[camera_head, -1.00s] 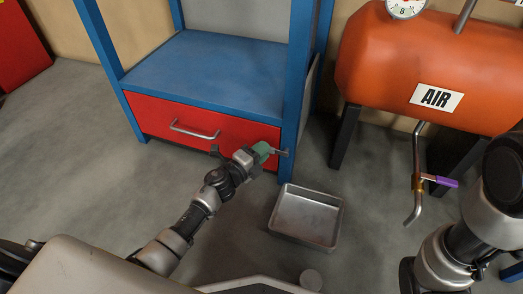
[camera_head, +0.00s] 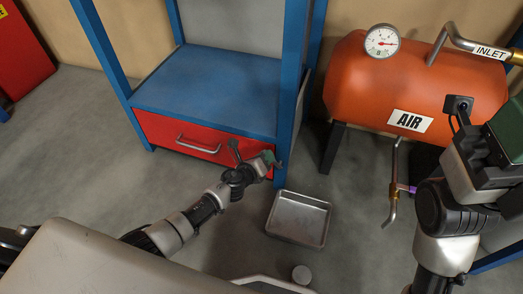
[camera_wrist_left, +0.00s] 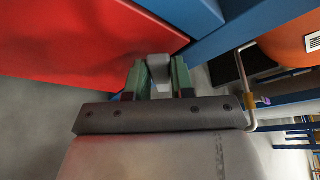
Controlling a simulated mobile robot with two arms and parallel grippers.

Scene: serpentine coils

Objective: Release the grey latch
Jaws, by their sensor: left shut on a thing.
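My left gripper (camera_head: 269,159) is at the upper right corner of the red drawer (camera_head: 165,128), beside the blue post. In the left wrist view its two green fingers are shut on the grey latch (camera_wrist_left: 158,70), which shows as a light grey piece between them. In the head view the fingers hide most of the latch. My right gripper (camera_head: 507,130) is raised at the right edge, and part of it is cut off. I cannot tell whether it is open.
A metal tray (camera_head: 298,219) lies on the floor right of my left gripper. An orange air tank (camera_head: 350,85) with a gauge (camera_head: 382,41) and pipes stands at the right. The floor at the left is clear.

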